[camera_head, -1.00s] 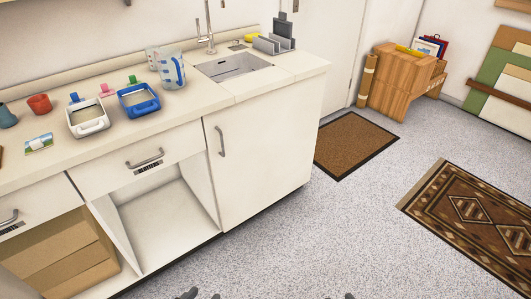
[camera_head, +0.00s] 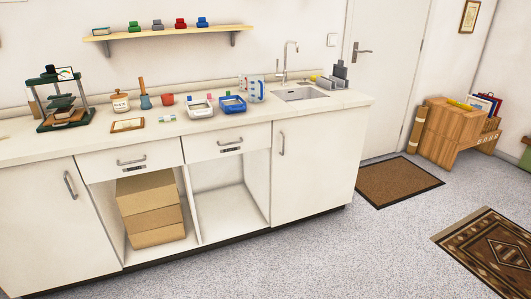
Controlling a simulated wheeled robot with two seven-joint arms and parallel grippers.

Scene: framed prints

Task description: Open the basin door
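The basin door (camera_head: 310,170) is the white cabinet door under the sink at the right end of the counter. It is closed. Its metal handle (camera_head: 282,144) is a vertical bar near the door's upper left edge. The metal basin (camera_head: 300,94) with a tall tap (camera_head: 287,62) is set in the countertop above it. Neither of my grippers shows in the head view now, so their state is hidden.
Cardboard boxes (camera_head: 152,210) fill one open bay left of the door; the other bay is empty. A brown mat (camera_head: 399,182) lies right of the cabinet and a patterned rug (camera_head: 495,252) further right. The grey floor (camera_head: 330,255) in front is clear.

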